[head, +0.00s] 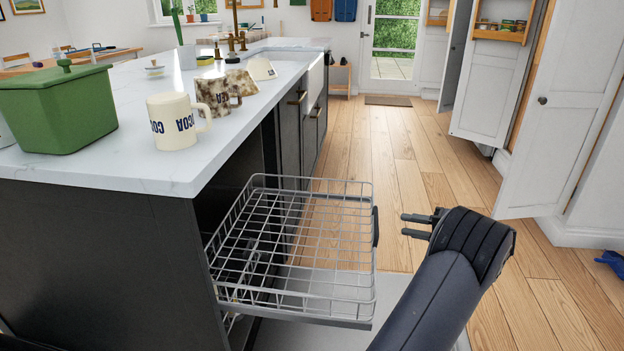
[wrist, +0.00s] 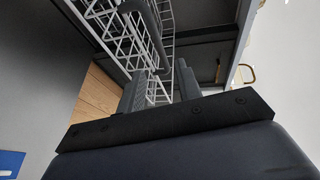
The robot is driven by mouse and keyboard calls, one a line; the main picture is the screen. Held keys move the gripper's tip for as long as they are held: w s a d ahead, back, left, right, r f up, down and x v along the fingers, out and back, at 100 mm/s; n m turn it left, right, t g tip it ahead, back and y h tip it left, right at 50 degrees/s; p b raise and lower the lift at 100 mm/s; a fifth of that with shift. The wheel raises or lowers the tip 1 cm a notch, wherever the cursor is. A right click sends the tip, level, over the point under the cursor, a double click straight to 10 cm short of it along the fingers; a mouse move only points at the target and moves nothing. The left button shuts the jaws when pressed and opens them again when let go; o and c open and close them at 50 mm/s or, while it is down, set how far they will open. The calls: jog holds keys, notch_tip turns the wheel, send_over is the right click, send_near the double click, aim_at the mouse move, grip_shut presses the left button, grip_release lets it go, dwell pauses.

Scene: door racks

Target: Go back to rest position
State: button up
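My gripper (head: 404,225) is in the lower right of the head view, just right of the pulled-out dishwasher rack (head: 300,300). Its two fingers point left toward the dark handle (head: 376,227) on the rack's right side, with a visible gap to it. In the wrist view my gripper (wrist: 160,72) has its fingers apart with nothing between them. White wires of a rack (wrist: 110,28) show beyond the fingers. The upper rack is empty of dishes.
A marble counter (head: 120,172) on a dark island stands at left, holding mugs (head: 176,120), a green lidded pot (head: 58,108) and a bowl (head: 261,69). Open white doors (head: 560,110) stand at right. The wooden floor (head: 405,165) between is clear.

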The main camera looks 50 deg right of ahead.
aim_at(377, 218)
jog(key=b+x, duration=0.2)
jog(key=x, duration=0.7)
jog(key=shift+w+f+b, duration=0.15)
jog(key=shift+w+b, duration=0.15)
jog(key=shift+b, duration=0.1)
jog(key=shift+w+a, duration=0.2)
jog(key=shift+w, duration=0.35)
